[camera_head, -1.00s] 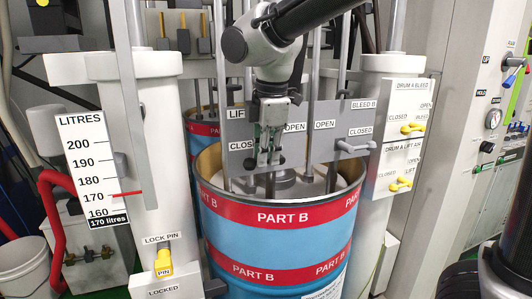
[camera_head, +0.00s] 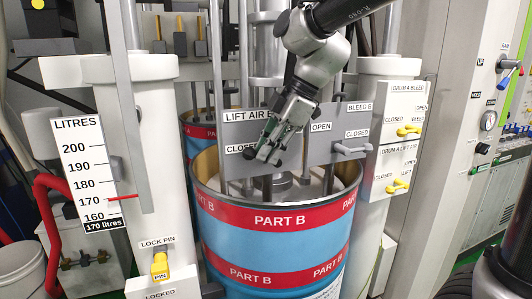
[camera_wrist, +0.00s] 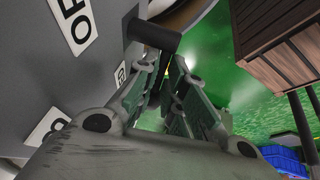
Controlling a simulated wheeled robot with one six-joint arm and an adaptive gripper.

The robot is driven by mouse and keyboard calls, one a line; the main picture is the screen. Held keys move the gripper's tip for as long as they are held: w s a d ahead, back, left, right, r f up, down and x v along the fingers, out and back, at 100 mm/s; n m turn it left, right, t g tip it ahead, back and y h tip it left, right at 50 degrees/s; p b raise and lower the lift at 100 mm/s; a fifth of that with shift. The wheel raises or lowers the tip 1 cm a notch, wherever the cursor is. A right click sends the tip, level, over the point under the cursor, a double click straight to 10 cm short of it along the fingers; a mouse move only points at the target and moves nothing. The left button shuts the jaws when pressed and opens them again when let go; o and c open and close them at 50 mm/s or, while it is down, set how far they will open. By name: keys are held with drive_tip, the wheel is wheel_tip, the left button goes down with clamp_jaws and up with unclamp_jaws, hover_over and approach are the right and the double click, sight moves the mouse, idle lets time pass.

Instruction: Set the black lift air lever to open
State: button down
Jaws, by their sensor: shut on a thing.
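The grey LIFT AIR B panel (camera_head: 229,131) stands over the open top of the PART B drum, with a CLOSED label at its lower left. My gripper (camera_head: 266,155) is in front of it, tilted, fingers pointing down and left beside that label. It is shut on the black lift air lever, which its fingers mostly hide, so the lever's exact angle cannot be told. In the wrist view my fingers (camera_wrist: 163,75) reach along the grey panel face, close to a dark round stub (camera_wrist: 152,35) that seems part of the lever.
The grey BLEED B lever (camera_head: 352,149) lies sideways to the right on the same panel. The PART B drum (camera_head: 278,245) rim is just below my gripper. Yellow drum A levers (camera_head: 408,130) are on the white column at right; a yellow lock pin (camera_head: 160,265) is at left.

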drive_tip(key=y, duration=0.1)
drive_tip(key=d+y, duration=0.1)
drive_tip(key=y, duration=0.1)
drive_tip(key=shift+w+d+r+m+g+y, duration=0.2)
drive_tip(key=shift+w+r+m+g+y, duration=0.1)
drive_tip(key=shift+w+r+y, duration=0.1)
drive_tip(key=y, duration=0.1)
drive_tip(key=d+y, duration=0.1)
drive_tip(key=shift+w+g+y, duration=0.1)
drive_tip(key=shift+g+y, duration=0.2)
drive_tip(key=shift+w+d+f+m+g+y, duration=0.1)
drive_tip(key=shift+d+m+g+y, duration=0.2)
drive_tip(key=shift+y, duration=0.75)
drive_tip(key=shift+w+d+f+m+g+y, duration=0.1)
drive_tip(key=shift+d+y, duration=0.3)
drive_tip(key=shift+y, duration=0.6)
drive_tip(key=shift+d+f+m+g+y, duration=0.1)
drive_tip(key=shift+d+m+g+y, duration=0.2)
drive_tip(key=shift+y, duration=0.75)
drive_tip(key=shift+d, duration=0.1)
drive_tip(key=c, duration=1.5)
unclamp_jaws()
drive_tip(key=shift+w, duration=0.1)
